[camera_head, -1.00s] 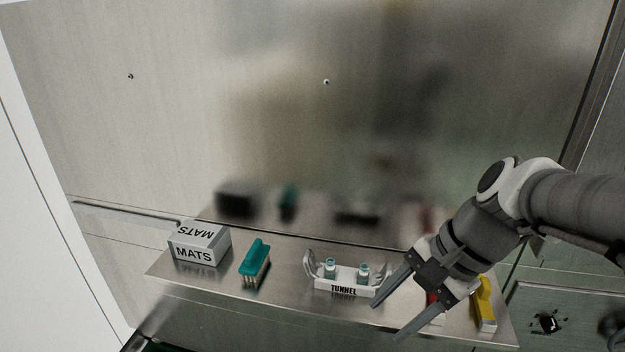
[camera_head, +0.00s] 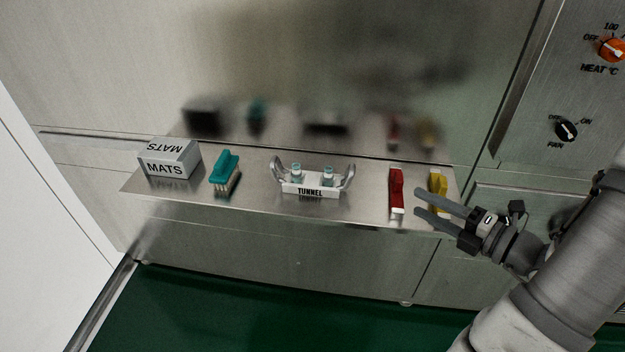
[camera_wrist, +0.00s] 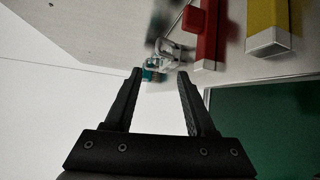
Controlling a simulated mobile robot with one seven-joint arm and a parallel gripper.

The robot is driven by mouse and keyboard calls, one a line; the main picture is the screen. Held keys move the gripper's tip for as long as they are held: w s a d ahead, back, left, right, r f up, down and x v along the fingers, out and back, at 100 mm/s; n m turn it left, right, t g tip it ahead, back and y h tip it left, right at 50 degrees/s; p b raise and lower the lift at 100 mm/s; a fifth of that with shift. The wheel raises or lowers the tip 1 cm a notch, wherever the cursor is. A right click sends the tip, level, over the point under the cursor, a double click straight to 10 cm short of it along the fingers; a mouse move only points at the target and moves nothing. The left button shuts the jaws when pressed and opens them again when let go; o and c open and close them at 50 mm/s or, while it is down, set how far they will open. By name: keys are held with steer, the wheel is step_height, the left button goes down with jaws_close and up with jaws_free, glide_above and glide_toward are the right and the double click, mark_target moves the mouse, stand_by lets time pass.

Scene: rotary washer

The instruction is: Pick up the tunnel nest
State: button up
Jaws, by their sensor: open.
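The tunnel nest (camera_head: 309,191) is a small white tray lettered TUNNEL, with a looped grey handle at each end and two teal-capped vials standing in it. It sits on the middle of the steel shelf (camera_head: 262,201). My gripper (camera_head: 416,202) is open and empty, off to the right of the nest, in front of the red and yellow objects. In the wrist view my open gripper (camera_wrist: 160,72) shows with nothing between its fingers. A grey looped piece with teal, probably the nest, is small and blurred beyond the fingertips.
A MATS box (camera_head: 169,163) and a teal brush (camera_head: 225,172) stand left of the nest. A red-and-white object (camera_head: 396,190) and a yellow-and-white one (camera_head: 437,187) stand right of it. A steel wall rises behind the shelf. A control panel (camera_head: 590,90) is at right.

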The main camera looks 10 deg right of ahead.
steer(key=b+x, duration=0.1)
steer(key=x, duration=0.9)
steer(key=shift+w+a+b, duration=0.15)
steer(key=shift+b, duration=0.25)
steer(key=shift+b+x, duration=0.75)
steer(key=shift+x, duration=2.4)
steer(key=shift+r, duration=0.15)
jaws_close()
